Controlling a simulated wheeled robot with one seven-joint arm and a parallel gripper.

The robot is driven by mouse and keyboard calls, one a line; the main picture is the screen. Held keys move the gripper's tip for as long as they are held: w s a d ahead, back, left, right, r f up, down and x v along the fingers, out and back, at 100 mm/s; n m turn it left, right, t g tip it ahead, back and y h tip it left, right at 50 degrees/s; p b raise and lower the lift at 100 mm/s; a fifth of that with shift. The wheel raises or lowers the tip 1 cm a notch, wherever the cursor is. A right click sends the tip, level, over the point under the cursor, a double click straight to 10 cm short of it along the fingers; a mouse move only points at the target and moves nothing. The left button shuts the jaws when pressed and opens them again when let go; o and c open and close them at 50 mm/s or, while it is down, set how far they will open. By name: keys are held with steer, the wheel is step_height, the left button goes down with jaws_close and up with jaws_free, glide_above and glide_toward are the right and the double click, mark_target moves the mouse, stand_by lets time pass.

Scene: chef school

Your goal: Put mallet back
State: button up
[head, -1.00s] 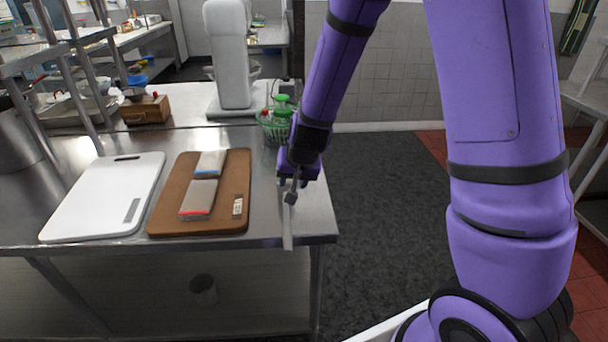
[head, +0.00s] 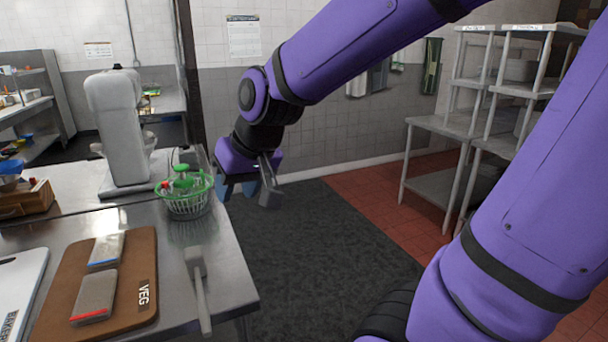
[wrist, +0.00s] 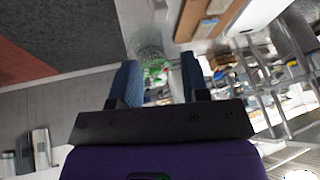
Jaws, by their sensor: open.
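A grey metal mallet (head: 197,276) lies on the steel table in the head view, near its right edge, to the right of the brown board. Its head is at the far end and its handle points toward the front edge. My gripper (head: 268,188) is raised beyond the table's right edge, apart from the mallet and to the right of the green basket. In the wrist view my gripper (wrist: 162,85) has its two blue fingers spread with nothing between them.
A green wire basket (head: 186,192) with bottles stands at the table's right edge. A brown board (head: 132,262) holds two blocks, and a white board (head: 18,292) lies left of it. A white mixer (head: 120,125) stands behind. The floor right of the table is clear.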

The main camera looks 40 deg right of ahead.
steer(key=s+d+r+h, duration=0.1)
steer(key=s+d+r, duration=0.1)
steer(key=s, duration=0.4)
steer(key=s+d+r, duration=0.2)
steer(key=s+r, duration=0.1)
steer(key=s, duration=0.3)
steer(key=shift+s+n+h, duration=0.3)
steer(key=shift+n+h, duration=0.1)
steer(key=shift+r, duration=0.1)
